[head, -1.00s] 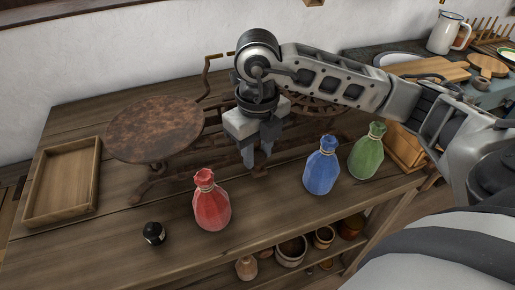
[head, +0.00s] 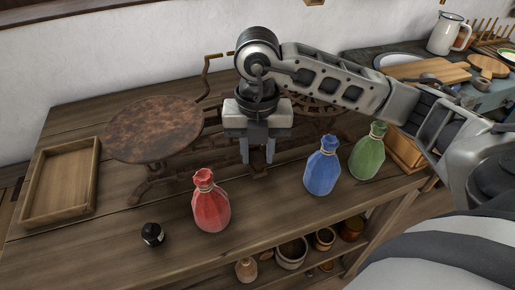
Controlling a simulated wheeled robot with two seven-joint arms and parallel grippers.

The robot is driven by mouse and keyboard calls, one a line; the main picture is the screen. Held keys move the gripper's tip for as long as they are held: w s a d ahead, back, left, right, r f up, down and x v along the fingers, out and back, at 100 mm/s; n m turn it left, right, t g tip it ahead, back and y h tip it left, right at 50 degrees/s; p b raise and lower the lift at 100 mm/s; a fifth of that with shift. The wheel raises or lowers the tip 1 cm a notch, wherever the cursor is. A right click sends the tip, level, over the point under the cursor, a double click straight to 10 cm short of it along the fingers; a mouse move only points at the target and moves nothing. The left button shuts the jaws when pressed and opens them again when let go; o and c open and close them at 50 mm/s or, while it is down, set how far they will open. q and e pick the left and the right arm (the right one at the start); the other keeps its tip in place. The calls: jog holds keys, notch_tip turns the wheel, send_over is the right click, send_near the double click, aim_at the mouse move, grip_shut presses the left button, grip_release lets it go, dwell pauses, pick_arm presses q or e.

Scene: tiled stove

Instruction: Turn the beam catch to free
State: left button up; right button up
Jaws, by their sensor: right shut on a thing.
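A rusty balance scale stands on the wooden table, with a round brown pan (head: 155,129) on the left and another pan (head: 318,104) partly hidden behind my arm. My right gripper (head: 257,158) points down at the middle of the scale, between the pans. Its two fingers are side by side and shut on a small part there, which I take to be the beam catch. The catch is mostly hidden by the fingers and cannot be made out clearly. A dark rusty foot of the scale shows just below the fingertips. My left gripper is not in view.
A red sack (head: 211,203), a blue sack (head: 321,168) and a green sack (head: 368,152) stand along the table's front. A small black weight (head: 152,234) and an empty wooden tray (head: 28,208) are at the left. Pots sit on a shelf below.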

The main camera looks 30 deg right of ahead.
aim_at(257, 155)
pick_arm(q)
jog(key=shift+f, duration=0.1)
pick_arm(e)
jog(key=shift+m, duration=0.3)
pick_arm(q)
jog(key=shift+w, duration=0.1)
pick_arm(e)
jog(key=o, duration=1)
jog(key=shift+c, duration=0.2)
pick_arm(q)
jog(key=p, duration=0.1)
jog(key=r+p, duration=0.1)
jog(key=p, duration=0.1)
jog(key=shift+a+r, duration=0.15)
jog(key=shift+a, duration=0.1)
pick_arm(e)
notch_tip(257, 155, up, 16)
